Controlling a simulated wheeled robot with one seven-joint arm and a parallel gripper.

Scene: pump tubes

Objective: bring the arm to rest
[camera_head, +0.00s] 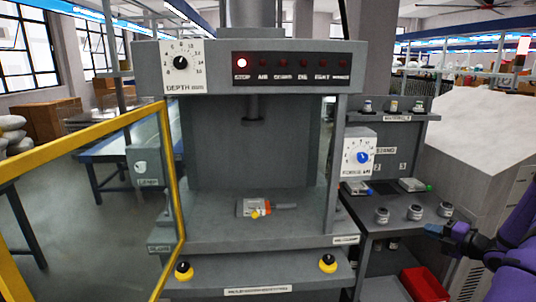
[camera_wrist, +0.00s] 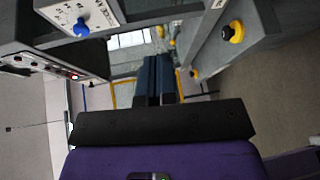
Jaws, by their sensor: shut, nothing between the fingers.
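My gripper (camera_head: 436,229) is at the right edge of the head view, on my purple arm. It is to the right of the grey press (camera_head: 340,110) and beside the side shelf with small round parts. In the wrist view its dark blue fingers (camera_wrist: 157,75) are together with nothing held between them. The fingers point toward the front of the press, whose yellow frame and black button show beyond them.
The yellow-framed guard door (camera_head: 176,180) stands open at the left. A small part with an orange piece (camera_head: 262,208) lies on the press bed. Metal parts (camera_head: 415,212) stand on the side shelf, above a red bin (camera_head: 424,285). A pale cabinet (camera_head: 480,130) stands at the right.

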